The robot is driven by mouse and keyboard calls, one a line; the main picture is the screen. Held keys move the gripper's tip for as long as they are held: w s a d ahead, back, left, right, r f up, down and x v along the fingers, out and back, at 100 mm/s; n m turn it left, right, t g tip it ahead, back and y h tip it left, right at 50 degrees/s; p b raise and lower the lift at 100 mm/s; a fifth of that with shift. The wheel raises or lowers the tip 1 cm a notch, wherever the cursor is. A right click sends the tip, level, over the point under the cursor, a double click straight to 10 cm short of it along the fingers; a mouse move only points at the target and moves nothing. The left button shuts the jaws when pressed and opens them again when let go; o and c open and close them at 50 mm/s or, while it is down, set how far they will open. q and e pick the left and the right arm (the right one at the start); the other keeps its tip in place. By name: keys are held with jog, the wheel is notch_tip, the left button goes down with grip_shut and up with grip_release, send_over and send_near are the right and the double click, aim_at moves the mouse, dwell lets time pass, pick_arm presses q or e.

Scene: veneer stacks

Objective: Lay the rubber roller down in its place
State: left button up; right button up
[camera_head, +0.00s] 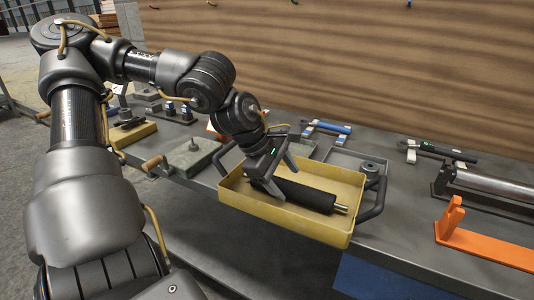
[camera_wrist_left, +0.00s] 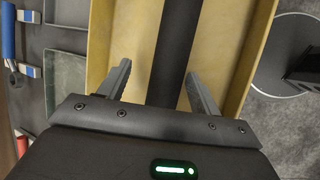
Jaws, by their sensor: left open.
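The rubber roller (camera_head: 306,194) is a black cylinder with a thin steel shaft end. It lies in the yellow tray (camera_head: 290,222), which has black side handles. My left gripper (camera_head: 281,176) is over the tray, at the roller's left part, with its fingers open. In the left wrist view the roller (camera_wrist_left: 176,45) runs between the two spread fingers (camera_wrist_left: 160,90), with a gap on both sides. The tray floor (camera_wrist_left: 133,40) shows beside it. The roller's near end is hidden behind the gripper's body in the wrist view. My right gripper is not in view.
Blue-handled (camera_head: 333,127) and dark-handled (camera_head: 440,150) tools lie at the back. A steel roller (camera_head: 496,185) and an orange bracket (camera_head: 480,245) stand at the right. A green-grey block (camera_head: 192,158) is left of the tray. Bare grey bench shows right of the tray.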

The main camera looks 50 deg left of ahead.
pick_arm(q)
jog(key=p+v, duration=0.1)
jog(key=v, duration=0.9)
jog(key=shift+s+a+r, duration=0.15)
jog(key=shift+r, duration=0.15)
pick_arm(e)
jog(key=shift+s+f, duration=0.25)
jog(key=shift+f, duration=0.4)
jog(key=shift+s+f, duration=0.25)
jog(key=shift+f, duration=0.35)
